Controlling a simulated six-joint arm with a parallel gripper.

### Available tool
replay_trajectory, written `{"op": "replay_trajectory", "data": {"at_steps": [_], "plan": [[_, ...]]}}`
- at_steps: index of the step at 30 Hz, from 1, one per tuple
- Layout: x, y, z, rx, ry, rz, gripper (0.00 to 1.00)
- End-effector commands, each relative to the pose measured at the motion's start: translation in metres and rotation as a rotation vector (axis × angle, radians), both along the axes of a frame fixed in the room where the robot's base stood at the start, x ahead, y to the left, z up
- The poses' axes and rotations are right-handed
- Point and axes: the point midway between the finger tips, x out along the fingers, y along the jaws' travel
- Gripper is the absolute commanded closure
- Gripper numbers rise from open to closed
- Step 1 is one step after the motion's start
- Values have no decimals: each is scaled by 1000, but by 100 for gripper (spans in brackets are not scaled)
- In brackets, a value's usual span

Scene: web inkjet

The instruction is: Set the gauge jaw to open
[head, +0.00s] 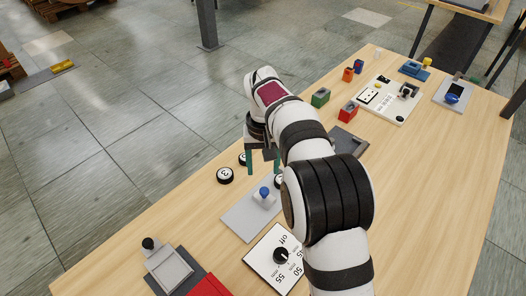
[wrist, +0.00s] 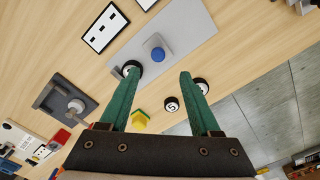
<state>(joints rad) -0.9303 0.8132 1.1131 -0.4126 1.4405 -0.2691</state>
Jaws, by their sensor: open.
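My gripper (head: 263,170) is open and empty, fingers pointing down above the table, behind the grey plate (head: 238,222) with a blue knob (head: 264,192). In the wrist view the two green fingers (wrist: 159,75) are spread apart, with the plate (wrist: 190,30) and its blue knob (wrist: 157,47) beyond them. No label marks the gauge jaw, so I cannot tell which fixture it is. A white dial panel (head: 262,262) with a black knob (head: 281,255) reads "off", 50 and 55. A dark grey fixture (wrist: 67,105) also shows, partly hidden behind my arm in the head view (head: 347,141).
Black numbered discs (head: 225,175) lie near my fingers. A grey fixture with a black ball knob (head: 167,264) stands front left. Green (head: 320,97) and red (head: 348,111) blocks, a white board (head: 385,100) and a phone-like fixture (head: 454,95) are farther back. The left table edge is mostly clear.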

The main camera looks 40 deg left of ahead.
Motion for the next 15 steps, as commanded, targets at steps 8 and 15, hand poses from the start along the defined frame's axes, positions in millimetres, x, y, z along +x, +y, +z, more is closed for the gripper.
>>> {"op": "replay_trajectory", "data": {"at_steps": [8, 15], "plan": [[0, 0, 58, 1, -1, 0, 36], [0, 0, 64, 0, 1, -1, 36]]}}
